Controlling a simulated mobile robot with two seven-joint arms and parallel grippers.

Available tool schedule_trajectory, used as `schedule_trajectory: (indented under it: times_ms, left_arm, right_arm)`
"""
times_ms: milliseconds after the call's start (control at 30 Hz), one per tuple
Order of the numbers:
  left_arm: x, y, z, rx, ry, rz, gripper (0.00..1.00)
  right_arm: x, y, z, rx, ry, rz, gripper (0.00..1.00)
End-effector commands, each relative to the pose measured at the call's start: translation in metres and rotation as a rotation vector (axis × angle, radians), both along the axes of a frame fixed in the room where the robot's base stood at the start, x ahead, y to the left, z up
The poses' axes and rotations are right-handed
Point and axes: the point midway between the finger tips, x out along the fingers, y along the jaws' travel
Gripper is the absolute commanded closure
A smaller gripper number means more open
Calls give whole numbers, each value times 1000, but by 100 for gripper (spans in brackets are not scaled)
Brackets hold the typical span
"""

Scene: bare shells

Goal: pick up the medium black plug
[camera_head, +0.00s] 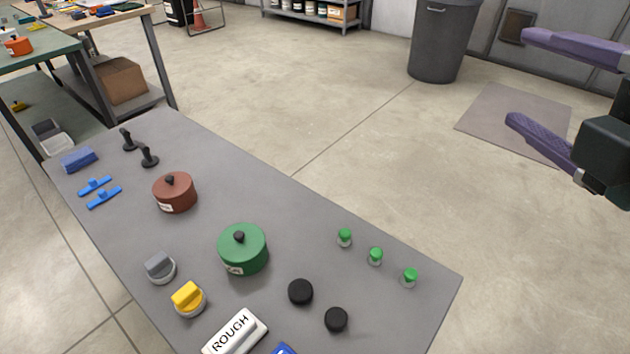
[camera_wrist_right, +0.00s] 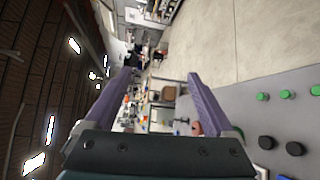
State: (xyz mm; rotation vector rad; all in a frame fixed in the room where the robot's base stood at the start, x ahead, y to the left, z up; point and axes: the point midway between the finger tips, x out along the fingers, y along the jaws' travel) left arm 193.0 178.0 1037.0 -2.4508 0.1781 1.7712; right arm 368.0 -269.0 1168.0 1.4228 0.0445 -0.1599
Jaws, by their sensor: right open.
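Two round black plugs lie on the grey table near its front right. I cannot tell for certain which is the medium one. Both also show at the lower right of the right wrist view, as a left plug (camera_wrist_right: 267,142) and a right plug (camera_wrist_right: 295,148). My right gripper (camera_head: 518,78) is open and empty, its purple fingers wide apart, above the floor right of the table. My left gripper is out of view.
The grey table (camera_head: 400,325) also holds a green pot (camera_head: 243,255), a brown pot (camera_head: 175,196), several green-topped pegs (camera_head: 376,256), grey and yellow knobs, a white ROUGH block (camera_head: 235,333), blue pieces and two black handles (camera_head: 148,156). A dark bin (camera_head: 440,45) stands beyond on the open floor.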

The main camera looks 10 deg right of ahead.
Motion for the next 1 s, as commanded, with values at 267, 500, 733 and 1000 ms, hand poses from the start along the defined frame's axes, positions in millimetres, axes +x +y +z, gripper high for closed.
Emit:
schedule_trajectory:
  times_ms: [267, 500, 733, 1000]
  left_arm:
    - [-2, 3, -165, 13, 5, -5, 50]
    - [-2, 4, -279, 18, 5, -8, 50]
    - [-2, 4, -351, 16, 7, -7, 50]
    - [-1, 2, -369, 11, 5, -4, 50]
  right_arm:
    - [9, 40, -144, -571, -169, 374, 11]
    - [-8, 72, -282, -1042, -271, 732, 11]
    - [-32, 77, -388, -1348, -322, 1021, 11]
    - [-37, 81, -425, -1452, -339, 1139, 11]
